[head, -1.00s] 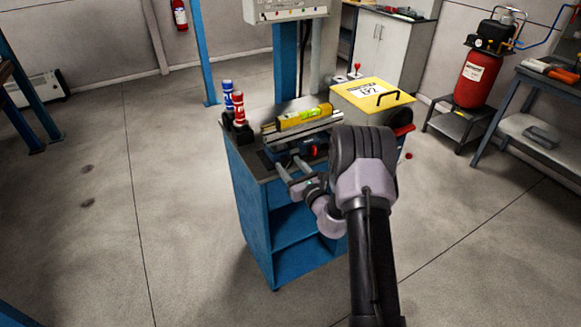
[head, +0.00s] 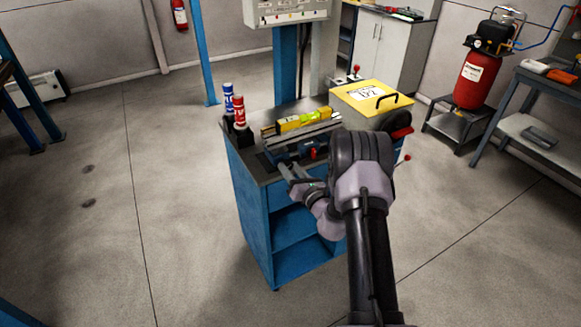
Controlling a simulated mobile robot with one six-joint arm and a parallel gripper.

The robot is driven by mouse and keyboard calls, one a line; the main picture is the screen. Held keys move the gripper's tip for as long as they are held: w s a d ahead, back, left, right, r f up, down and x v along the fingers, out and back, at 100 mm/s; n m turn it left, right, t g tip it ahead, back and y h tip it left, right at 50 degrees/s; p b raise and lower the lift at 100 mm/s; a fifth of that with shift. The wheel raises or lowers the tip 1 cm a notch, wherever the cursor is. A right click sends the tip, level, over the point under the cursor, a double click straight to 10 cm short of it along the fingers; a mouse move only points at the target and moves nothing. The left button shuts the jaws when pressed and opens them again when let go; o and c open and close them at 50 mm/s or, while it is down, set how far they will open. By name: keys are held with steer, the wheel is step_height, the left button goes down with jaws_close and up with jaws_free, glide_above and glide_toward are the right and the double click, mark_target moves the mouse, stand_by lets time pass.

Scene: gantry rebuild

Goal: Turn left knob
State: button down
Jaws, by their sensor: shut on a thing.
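A yellow level (head: 304,120) lies on the rail. A blue bottle (head: 228,97) and a red bottle (head: 239,110) stand at the cart's left. A yellow case (head: 358,105) is at the right, behind my arm. Open floor lies left of the cart.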

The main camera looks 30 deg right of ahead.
steer(key=shift+m+p, duration=0.4)
steer(key=shift+m, duration=0.6)
steer(key=c, duration=0.9)
jaws_free()
